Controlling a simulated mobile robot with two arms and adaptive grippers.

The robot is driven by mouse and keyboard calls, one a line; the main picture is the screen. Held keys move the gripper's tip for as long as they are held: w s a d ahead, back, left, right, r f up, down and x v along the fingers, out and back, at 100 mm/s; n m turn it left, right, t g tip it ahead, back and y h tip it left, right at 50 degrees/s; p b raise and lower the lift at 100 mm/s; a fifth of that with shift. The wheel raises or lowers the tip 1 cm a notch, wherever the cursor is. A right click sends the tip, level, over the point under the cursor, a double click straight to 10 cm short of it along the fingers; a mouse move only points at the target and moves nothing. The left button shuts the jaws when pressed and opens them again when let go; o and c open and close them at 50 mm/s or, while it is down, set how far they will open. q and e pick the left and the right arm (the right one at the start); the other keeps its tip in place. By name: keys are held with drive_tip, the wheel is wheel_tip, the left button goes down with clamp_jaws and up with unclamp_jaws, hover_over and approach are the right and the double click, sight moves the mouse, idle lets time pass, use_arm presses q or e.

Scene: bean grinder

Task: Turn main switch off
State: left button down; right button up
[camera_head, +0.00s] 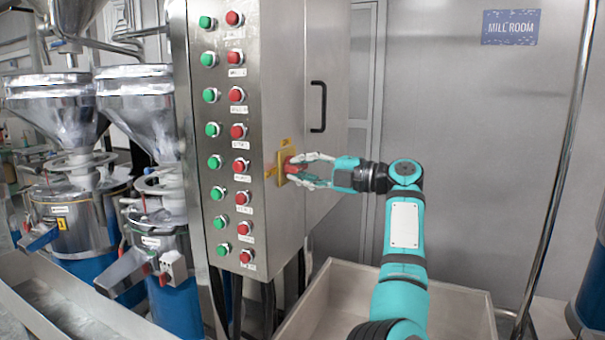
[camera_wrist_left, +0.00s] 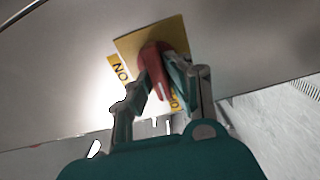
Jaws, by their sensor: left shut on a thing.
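The main switch is a red knob (camera_head: 290,163) on a yellow plate (camera_head: 283,175), mounted on the right side face of the steel control cabinet. In the left wrist view the red handle (camera_wrist_left: 154,68) points down and slightly right on the yellow plate (camera_wrist_left: 128,44). A yellow "ON" label (camera_wrist_left: 120,70) sits left of the plate. Another yellow label (camera_wrist_left: 174,103) at the lower right is mostly hidden by a finger. My left gripper (camera_head: 299,171) is shut on the red handle, one finger on each side. My right gripper is in neither view.
The cabinet front (camera_head: 222,130) carries columns of green and red buttons. A black door handle (camera_head: 317,106) is above and right of the switch. A pale bin (camera_head: 465,293) lies below my arm. A steel pole (camera_head: 560,170) stands at right; grinders (camera_head: 75,210) stand at left.

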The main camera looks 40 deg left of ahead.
use_arm(q)
drive_tip(key=shift+n, duration=0.4)
drive_tip(key=shift+f, duration=0.1)
drive_tip(key=c, duration=1.3)
unclamp_jaws()
drive_tip(key=shift+d, duration=0.1)
drive_tip(key=v, duration=1.2)
